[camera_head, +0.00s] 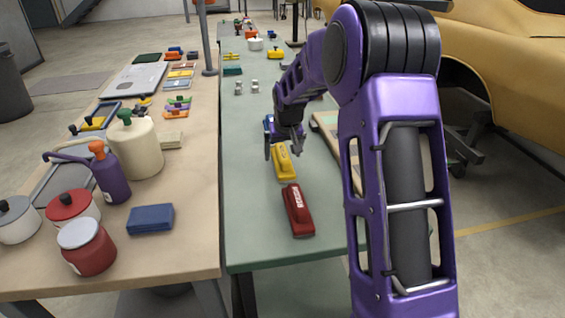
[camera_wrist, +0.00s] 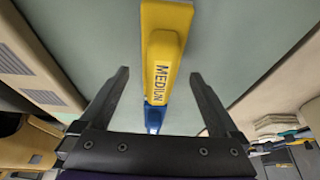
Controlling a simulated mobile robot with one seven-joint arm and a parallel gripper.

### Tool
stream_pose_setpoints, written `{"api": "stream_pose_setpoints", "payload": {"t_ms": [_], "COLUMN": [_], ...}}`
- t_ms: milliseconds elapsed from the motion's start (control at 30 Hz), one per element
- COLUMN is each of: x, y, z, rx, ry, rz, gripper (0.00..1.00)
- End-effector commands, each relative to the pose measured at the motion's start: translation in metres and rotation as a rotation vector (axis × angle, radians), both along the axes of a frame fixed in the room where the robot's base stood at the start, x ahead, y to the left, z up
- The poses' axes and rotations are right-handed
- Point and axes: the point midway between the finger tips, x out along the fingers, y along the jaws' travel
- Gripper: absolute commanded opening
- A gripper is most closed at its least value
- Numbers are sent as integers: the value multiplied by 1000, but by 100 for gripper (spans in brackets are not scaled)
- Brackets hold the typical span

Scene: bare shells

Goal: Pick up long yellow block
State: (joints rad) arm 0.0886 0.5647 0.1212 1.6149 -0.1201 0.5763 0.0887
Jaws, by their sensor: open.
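The long yellow block (camera_head: 284,162) lies on the green table top (camera_head: 250,197), with a raised grip and the word MEDIUM on it. In the wrist view the yellow block (camera_wrist: 162,62) runs up from between the fingers to the top edge. My gripper (camera_head: 283,152) is at the far end of the block in the head view. In the wrist view my gripper (camera_wrist: 158,75) is open, with one finger on each side of the block and clear space on both sides. Whether the fingertips are level with the block I cannot tell.
A red block (camera_head: 298,210) lies nearer on the green table. A blue item (camera_wrist: 154,117) sits just beyond the yellow block, partly hidden by my arm. A tray-like board (camera_head: 328,124) lies to the right. Pots and bottles stand on the left wooden table (camera_head: 190,215).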

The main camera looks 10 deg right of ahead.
Motion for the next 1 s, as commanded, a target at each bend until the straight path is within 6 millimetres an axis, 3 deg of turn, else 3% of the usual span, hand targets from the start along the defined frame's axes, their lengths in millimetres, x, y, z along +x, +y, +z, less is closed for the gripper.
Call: {"api": "stream_pose_setpoints", "payload": {"t_ms": [133,400,900,1000], "x": [7,8,8,8], "y": [0,0,0,0], "z": [-16,-18,-18,-17], "rx": [0,0,0,0], "ry": [-1,-2,-1,-2], "rz": [0,0,0,0], "gripper": [98,98,8,0]}}
